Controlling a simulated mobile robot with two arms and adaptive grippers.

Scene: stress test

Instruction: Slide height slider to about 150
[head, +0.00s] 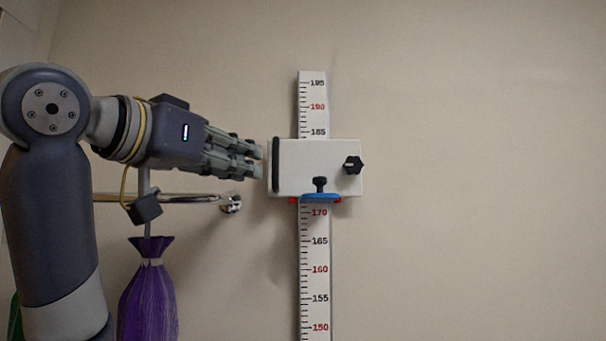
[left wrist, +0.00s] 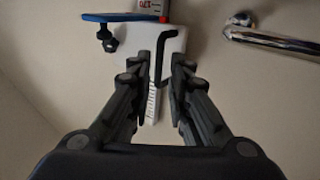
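The height slider is a white block (head: 315,160) on a vertical white scale (head: 313,270) fixed to the wall. A blue plate (head: 320,197) and red markers sit at its lower edge, at about 172. A black bar handle (head: 276,165) is on its left side and a black knob (head: 353,165) on its right. My left gripper (head: 260,160) points at the handle from the left, with its tips just short of it. In the left wrist view its fingers (left wrist: 161,62) are apart, with the handle (left wrist: 159,70) in line with the gap. My right gripper is out of view.
A metal wall rail (head: 200,197) runs behind and below my left wrist. A purple bundle (head: 147,295) hangs below the wrist. The wall right of the scale is bare. The scale below the slider is clear down to 150 at the picture's bottom.

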